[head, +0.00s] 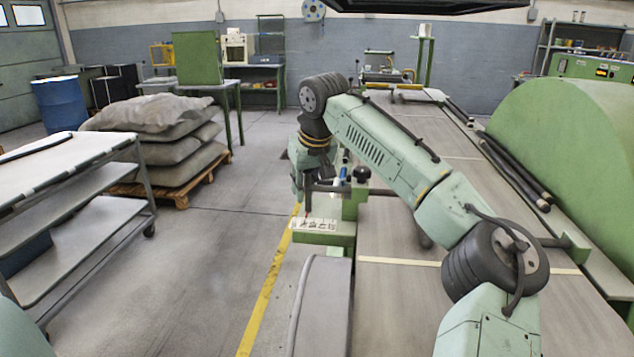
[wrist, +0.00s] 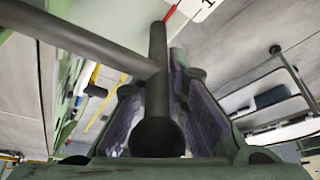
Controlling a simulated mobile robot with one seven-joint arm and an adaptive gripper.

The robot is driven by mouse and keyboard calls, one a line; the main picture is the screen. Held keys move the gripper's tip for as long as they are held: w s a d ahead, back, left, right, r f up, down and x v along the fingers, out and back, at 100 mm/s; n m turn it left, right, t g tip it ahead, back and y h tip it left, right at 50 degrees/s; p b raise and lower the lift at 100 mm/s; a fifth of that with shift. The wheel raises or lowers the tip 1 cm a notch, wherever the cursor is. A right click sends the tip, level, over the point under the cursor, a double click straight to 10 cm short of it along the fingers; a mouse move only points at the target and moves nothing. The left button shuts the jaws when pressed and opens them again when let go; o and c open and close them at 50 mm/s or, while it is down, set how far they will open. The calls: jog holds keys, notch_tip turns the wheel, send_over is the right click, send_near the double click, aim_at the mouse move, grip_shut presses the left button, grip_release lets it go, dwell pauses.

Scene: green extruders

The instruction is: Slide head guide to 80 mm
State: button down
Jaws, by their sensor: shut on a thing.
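The head guide is a green bracket with a dark bar (head: 330,188) beside the long machine bed. A black ball knob (head: 361,174) stands on its block. A white scale plate (head: 318,224) with marks lies on a green ledge below; its numbers are too small to read. My gripper (head: 306,190) is at the bar's left end, above the scale. In the wrist view, my gripper (wrist: 158,95) has its purple-padded fingers on both sides of a dark round-ended handle (wrist: 158,135), shut on it. A red pointer (wrist: 170,14) shows beyond, near the scale's white edge (wrist: 205,8).
The machine bed (head: 400,300) runs along the right, with a large green cover (head: 570,150) beyond it. A grey shelf cart (head: 70,165) and stacked sacks on a pallet (head: 165,140) stand left. The floor between the cart and the yellow line (head: 268,290) is clear.

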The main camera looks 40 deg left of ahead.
jog(key=c, duration=1.6)
grip_release()
jog(key=shift+f, duration=0.1)
jog(key=shift+d, duration=0.1)
jog(key=v, duration=1.2)
